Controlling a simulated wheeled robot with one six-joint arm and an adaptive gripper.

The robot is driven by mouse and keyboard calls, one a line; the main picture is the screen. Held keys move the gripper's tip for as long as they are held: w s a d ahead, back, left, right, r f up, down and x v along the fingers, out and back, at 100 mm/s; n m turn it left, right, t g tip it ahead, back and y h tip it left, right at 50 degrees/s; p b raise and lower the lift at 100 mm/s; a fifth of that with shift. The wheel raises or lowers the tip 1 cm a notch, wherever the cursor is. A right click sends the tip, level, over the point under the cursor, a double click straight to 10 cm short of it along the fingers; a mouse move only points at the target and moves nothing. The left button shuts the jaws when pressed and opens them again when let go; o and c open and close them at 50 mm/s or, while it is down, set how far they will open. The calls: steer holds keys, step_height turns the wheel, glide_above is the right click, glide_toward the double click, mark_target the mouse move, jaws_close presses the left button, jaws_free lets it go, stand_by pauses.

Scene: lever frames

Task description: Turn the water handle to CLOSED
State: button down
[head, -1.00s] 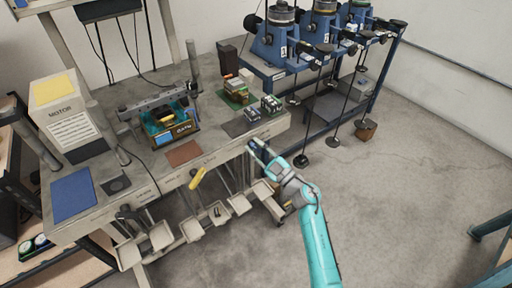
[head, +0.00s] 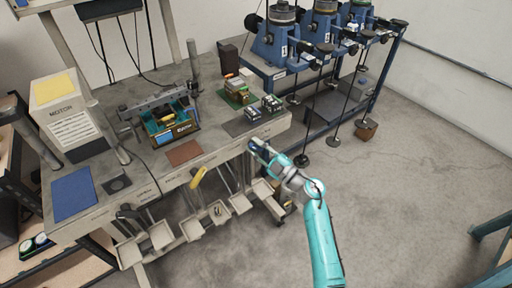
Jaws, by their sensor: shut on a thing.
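My gripper (head: 259,147) is at the front edge of the workbench, near its right end. It is shut on a small handle there, which I take to be the water handle. The fingers largely hide this handle, so its angle and any OPEN or CLOSED marking cannot be read. A yellow handle (head: 198,178) sticks out from the same front edge, further left and apart from my gripper. A dark handle (head: 125,212) is at the far left of the edge.
Several pale trays (head: 160,235) hang below the front edge. The workbench (head: 215,150) bears a motor box (head: 68,115), a teal device (head: 170,130) and small parts. Blue machines (head: 275,45) stand behind at right. The floor (head: 400,190) at right is clear.

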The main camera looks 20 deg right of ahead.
steer(key=c, duration=1.1)
jaws_free()
steer(key=v, duration=1.2)
steer(key=shift+f, duration=0.1)
steer(key=s+a+f+m+t+h, duration=0.1)
steer(key=s+a+m+t+h, duration=0.2)
steer(key=s, duration=0.6)
steer(key=s+a+m+t+h, duration=0.1)
steer(key=s+a+m+h, duration=0.4)
steer(key=s, duration=0.5)
steer(key=s+m+g+h, duration=0.1)
steer(key=s+m+g, duration=0.1)
steer(key=s, duration=0.6)
steer(key=s+d+r+m+g+h, duration=0.1)
steer(key=s+m+g, duration=0.1)
steer(key=s, duration=0.6)
steer(key=s+r+m+g+h, duration=0.1)
steer(key=s+m, duration=0.3)
steer(key=s, duration=0.5)
steer(key=shift+d+r+m+g+h, duration=0.3)
steer(key=shift+d+g+h, duration=0.15)
steer(key=shift+g, duration=0.25)
